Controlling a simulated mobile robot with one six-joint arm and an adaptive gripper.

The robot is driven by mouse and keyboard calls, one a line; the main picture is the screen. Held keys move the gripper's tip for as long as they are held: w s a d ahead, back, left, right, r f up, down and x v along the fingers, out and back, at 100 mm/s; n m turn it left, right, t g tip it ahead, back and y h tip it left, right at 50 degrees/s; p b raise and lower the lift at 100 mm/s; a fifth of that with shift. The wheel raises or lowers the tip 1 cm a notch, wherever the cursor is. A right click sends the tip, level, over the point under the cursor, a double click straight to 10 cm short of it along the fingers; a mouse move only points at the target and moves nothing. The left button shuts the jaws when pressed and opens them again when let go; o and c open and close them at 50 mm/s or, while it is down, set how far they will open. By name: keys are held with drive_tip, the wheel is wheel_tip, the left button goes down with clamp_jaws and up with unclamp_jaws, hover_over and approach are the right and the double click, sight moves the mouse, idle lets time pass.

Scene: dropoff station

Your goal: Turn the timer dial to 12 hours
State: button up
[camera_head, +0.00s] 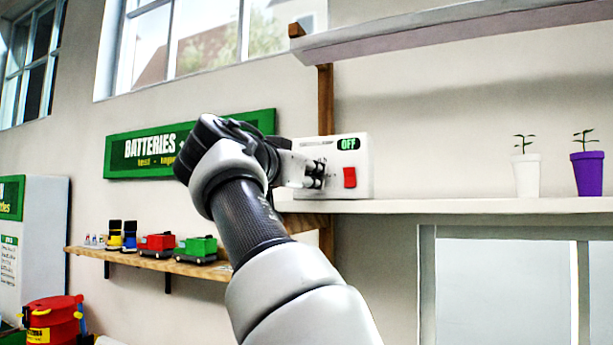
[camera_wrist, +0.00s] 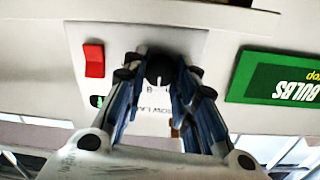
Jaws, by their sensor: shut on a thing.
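The timer is a white box (camera_head: 361,150) standing on a white shelf against the wall. It has a red switch (camera_head: 349,177) and a green display reading OFF (camera_head: 348,144). My gripper (camera_head: 316,175) reaches its front from the left and covers the dial in the head view. The wrist view shows the box (camera_wrist: 140,38) upside down. The dark round dial (camera_wrist: 159,71) sits between the two fingertips of my gripper (camera_wrist: 158,80), which are shut on it.
The white shelf (camera_head: 450,206) carries a white pot (camera_head: 526,176) and a purple pot (camera_head: 587,175) with seedlings, well right of the timer. Another shelf (camera_head: 450,32) hangs above. A green batteries sign (camera_head: 125,157) and a wooden shelf (camera_head: 130,258) with toy-like vehicles are left.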

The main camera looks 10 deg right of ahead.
drive_tip(key=shift+r, duration=0.1)
idle(0.3)
drive_tip(key=o, duration=1.1)
drive_tip(key=v, duration=1.2)
